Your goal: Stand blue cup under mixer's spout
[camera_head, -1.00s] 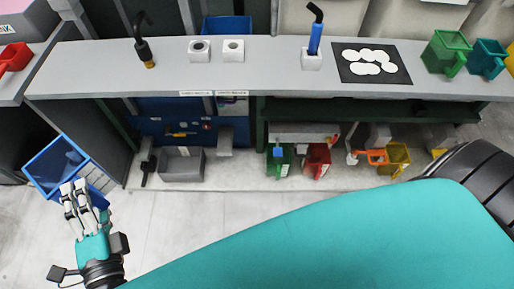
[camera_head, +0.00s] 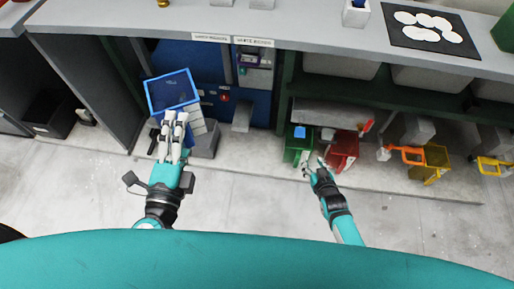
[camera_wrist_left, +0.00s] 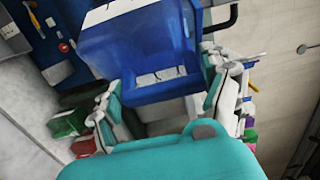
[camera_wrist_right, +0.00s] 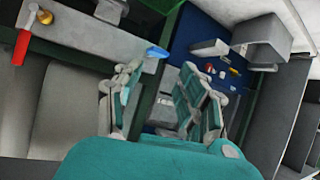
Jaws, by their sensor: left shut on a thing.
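The blue cup (camera_head: 172,92) is a square blue container with a dark inside. My left gripper (camera_head: 174,125) is shut on its near side and holds it above the floor. It fills the upper middle of the left wrist view (camera_wrist_left: 150,60), between the fingers. The blue mixer (camera_head: 262,103) stands below the labelled bench edge, right of the cup. I cannot make out its spout for certain. My right gripper (camera_head: 316,168) is beside the green container (camera_head: 297,148). Its fingers are apart in the right wrist view (camera_wrist_right: 160,100), with nothing seen between them.
A grey block (camera_head: 242,117) juts from the mixer front. Red (camera_head: 343,150) and yellow (camera_head: 430,165) containers stand at the right. The grey bench (camera_head: 300,45) overhangs. The near floor (camera_head: 260,205) is clear.

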